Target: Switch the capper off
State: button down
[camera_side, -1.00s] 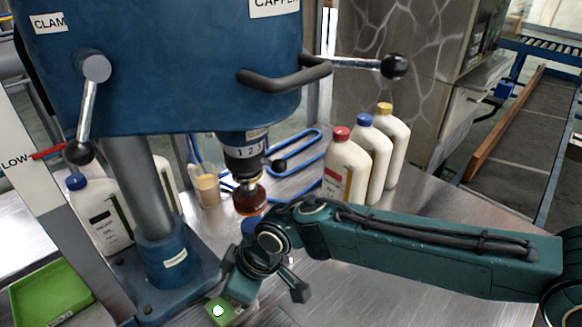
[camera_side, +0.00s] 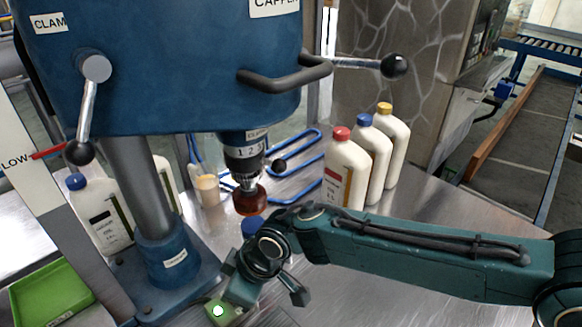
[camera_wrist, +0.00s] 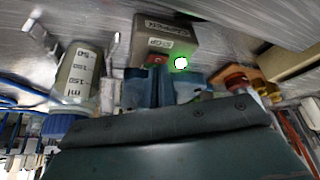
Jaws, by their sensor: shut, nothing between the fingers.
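The capper (camera_side: 180,70) is a tall blue machine with a chuck (camera_side: 243,160) and a red-brown tip on its column. A small switch box (camera_side: 238,313) at the bottom of the side view has a white lamp with a green edge, lit. In the wrist view the grey box (camera_wrist: 168,32) has labels, a red button (camera_wrist: 157,60) and the glowing lamp (camera_wrist: 181,63). My gripper (camera_side: 230,301) is shut and empty, close at the box. Its blue-green fingers (camera_wrist: 166,84) show just in front of the button; I cannot tell whether they touch.
A blue-capped bottle (camera_side: 251,226) stands below the chuck, partly behind my arm; a graduated bottle (camera_wrist: 80,75) shows in the wrist view. Several white oil bottles (camera_side: 345,170) stand at the back right and left. A green tray (camera_side: 50,294) lies at lower left.

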jog(key=shift+f, duration=0.45)
jog(key=shift+r, duration=2.5)
jog(key=shift+r, duration=0.1)
